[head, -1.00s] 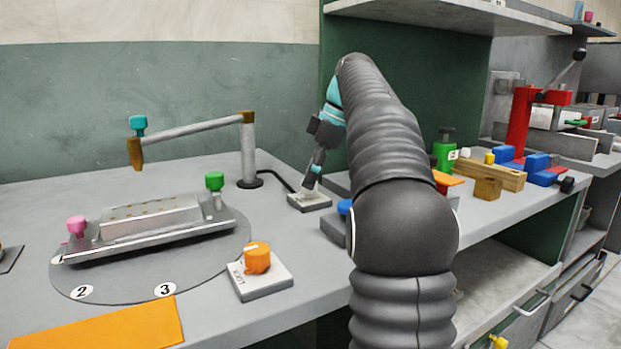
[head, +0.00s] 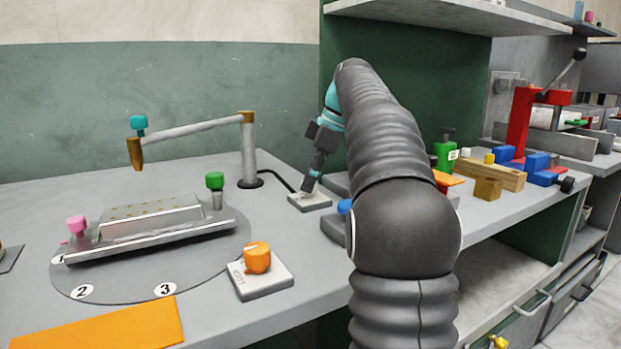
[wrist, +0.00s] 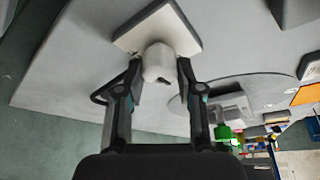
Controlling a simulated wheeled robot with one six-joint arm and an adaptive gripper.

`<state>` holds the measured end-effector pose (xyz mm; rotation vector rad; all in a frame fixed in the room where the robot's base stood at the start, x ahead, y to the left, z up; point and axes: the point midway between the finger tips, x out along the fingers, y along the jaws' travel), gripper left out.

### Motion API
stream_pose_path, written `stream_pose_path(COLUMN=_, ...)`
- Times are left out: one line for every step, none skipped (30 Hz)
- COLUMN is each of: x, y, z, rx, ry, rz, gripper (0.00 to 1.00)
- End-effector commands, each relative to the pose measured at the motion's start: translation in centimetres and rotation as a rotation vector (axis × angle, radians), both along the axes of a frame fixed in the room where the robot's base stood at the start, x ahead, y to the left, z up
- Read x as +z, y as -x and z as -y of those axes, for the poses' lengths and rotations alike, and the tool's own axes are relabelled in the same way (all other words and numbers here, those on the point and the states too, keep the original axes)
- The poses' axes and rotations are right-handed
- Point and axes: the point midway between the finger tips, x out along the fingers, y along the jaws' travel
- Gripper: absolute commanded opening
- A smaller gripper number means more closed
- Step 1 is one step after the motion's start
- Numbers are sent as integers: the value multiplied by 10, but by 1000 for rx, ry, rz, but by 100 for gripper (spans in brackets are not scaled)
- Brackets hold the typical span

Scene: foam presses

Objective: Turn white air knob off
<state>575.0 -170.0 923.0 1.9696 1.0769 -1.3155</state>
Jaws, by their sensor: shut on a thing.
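The white air knob (wrist: 158,64) stands on a square pale base plate (wrist: 186,24) in the wrist view. My gripper (wrist: 160,68) has one finger on each side of the knob and is shut on it. In the head view the base plate (head: 322,203) lies on the bench behind the orange knob, beside a grey post. My gripper (head: 312,182) reaches down to it from above, at a slant. The knob itself is mostly hidden by the fingers there, and its markings cannot be read.
An orange knob (head: 257,258) on a plate is nearer the front. A round plate (head: 120,288) carries a metal mould with pink and green knobs. A swing arm (head: 195,129) with a teal knob stands on the grey post (head: 249,160). A blue knob (head: 344,207) is close right.

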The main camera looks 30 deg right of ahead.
Motion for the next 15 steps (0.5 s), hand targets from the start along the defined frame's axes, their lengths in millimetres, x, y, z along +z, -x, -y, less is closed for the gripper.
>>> stream_pose_path(x=0, y=0, z=0, rx=-11, ry=0, rz=0, gripper=2)
stream_pose_path(x=0, y=0, z=0, rx=-21, ry=0, rz=0, gripper=2)
stream_pose_path(x=0, y=1, z=0, rx=-35, ry=0, rz=0, gripper=2)
stream_pose_path(x=0, y=1, z=0, rx=-47, ry=1, rz=1, gripper=2)
stream_pose_path(x=0, y=1, z=-1, rx=-63, ry=0, rz=0, gripper=2)
stream_pose_path(x=0, y=1, z=-1, rx=-84, ry=0, rz=0, gripper=2)
stream_pose_path(x=0, y=1, z=-1, rx=-104, ry=0, rz=-1, gripper=2)
stream_pose_path(x=0, y=1, z=-1, rx=-123, ry=1, rz=1, gripper=2)
stream_pose_path(x=0, y=1, z=-1, rx=-152, ry=1, rz=0, gripper=2)
stream_pose_path(x=0, y=1, z=-1, rx=-177, ry=1, rz=0, gripper=2)
stream_pose_path(x=0, y=1, z=-1, rx=-202, ry=1, rz=0, gripper=2)
stream_pose_path(x=0, y=1, z=-1, rx=-236, ry=1, rz=-1, gripper=2)
stream_pose_path(x=0, y=1, z=-1, rx=-263, ry=0, rz=0, gripper=2)
stream_pose_path(x=0, y=2, z=-2, rx=-290, ry=0, rz=1, gripper=2)
stream_pose_path(x=0, y=1, z=-2, rx=-329, ry=1, rz=1, gripper=2)
